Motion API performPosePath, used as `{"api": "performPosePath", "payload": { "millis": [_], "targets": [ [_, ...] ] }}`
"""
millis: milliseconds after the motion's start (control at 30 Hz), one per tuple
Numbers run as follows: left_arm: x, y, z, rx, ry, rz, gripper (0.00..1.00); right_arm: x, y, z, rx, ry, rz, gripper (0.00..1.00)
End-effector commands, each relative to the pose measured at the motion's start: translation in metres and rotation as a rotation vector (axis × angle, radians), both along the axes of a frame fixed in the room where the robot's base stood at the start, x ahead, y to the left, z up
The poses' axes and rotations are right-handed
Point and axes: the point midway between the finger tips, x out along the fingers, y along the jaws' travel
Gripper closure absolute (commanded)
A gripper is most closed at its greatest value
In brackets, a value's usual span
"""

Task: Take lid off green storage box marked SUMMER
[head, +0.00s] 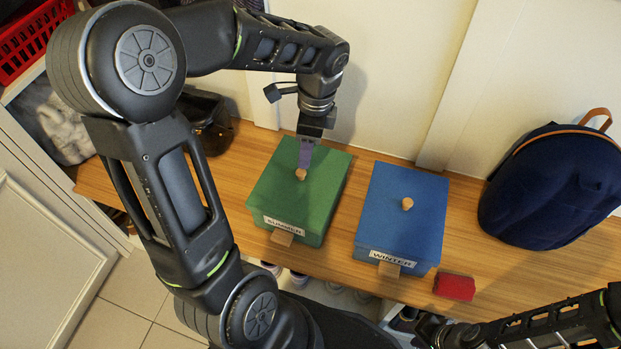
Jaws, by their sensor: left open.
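The green storage box (265,215) marked SUMMER stands on the wooden bench, with its green lid (327,172) on top. The lid has a small wooden knob (300,174). My left gripper (304,166) points down over the lid, right at the back of the knob. Its fingers are open; whether they touch the knob or lid I cannot tell. My right arm shows at the lower right, dark against the bench's front edge; its fingers cannot be made out.
A blue box (400,222) marked WINTER with a knobbed lid stands just to the right. A red block (454,287) lies near the front edge of the bench (500,266). A navy backpack (552,185) leans at the right. A red basket (30,40) is at the upper left.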

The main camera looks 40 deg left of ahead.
Motion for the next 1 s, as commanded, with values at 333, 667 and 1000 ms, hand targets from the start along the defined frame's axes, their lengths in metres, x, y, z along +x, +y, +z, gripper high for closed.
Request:
{"api": "performPosePath", "payload": {
  "millis": [333,667,1000],
  "targets": [
    [-0.001,0.001,-0.003,0.0,0.004,0.0,0.52,0.0,0.0,0.0,0.0,0.001,0.0,0.64],
    [-0.002,0.003,-0.025,-0.001,0.002,0.002,0.52,0.0,0.0,-0.005,0.0,0.0,-0.001,0.64],
    [-0.004,0.004,-0.038,-0.001,0.005,0.002,0.52,0.0,0.0,-0.011,0.0,0.0,-0.001,0.64]
  ]
}}
